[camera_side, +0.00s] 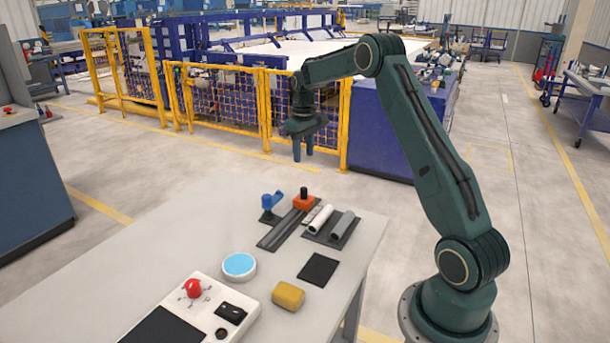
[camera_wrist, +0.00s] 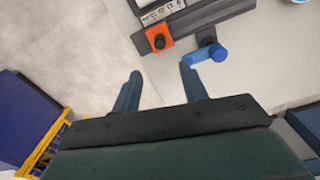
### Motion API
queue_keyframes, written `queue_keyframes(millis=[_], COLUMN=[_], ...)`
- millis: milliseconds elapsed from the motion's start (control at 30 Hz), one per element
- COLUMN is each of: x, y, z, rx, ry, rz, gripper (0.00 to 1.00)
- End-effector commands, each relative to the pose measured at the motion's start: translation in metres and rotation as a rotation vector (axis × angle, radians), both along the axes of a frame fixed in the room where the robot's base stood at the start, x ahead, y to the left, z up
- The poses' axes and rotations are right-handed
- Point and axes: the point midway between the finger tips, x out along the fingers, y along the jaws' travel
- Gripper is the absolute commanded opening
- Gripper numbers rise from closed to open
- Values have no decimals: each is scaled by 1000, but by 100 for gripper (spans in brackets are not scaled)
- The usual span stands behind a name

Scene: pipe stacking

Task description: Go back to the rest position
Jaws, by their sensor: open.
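My gripper (camera_side: 303,148) is open and empty, pointing down above the far end of the table. In the wrist view its two blue fingers (camera_wrist: 160,85) are spread apart with nothing between them. Below it on the table are a blue handle piece (camera_side: 270,203) and an orange block (camera_side: 304,199) at the end of a dark rail (camera_side: 284,228). A white pipe (camera_side: 318,220) and a grey pipe (camera_side: 342,226) lie side by side to the right of the rail. The orange block (camera_wrist: 159,37) and the blue piece (camera_wrist: 207,54) also show in the wrist view.
The grey table (camera_side: 200,235) also holds a blue-topped disc (camera_side: 239,265), a yellow block (camera_side: 288,295), a black pad (camera_side: 318,269) and a control box with a red button (camera_side: 194,288). Yellow fencing (camera_side: 220,105) stands behind on the floor. The air around my gripper is clear.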

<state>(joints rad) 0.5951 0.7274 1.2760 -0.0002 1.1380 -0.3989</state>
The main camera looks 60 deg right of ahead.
Motion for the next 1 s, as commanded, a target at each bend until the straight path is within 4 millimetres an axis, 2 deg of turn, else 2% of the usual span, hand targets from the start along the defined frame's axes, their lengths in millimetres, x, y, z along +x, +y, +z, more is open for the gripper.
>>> queue_keyframes(millis=[567,767,1000], x=[0,-3,-15], y=[5,26,74], z=[10,32,77], rx=[-3,-18,-42], ry=[-5,-27,-75], rz=[3,14,36], gripper=[43,43,43])
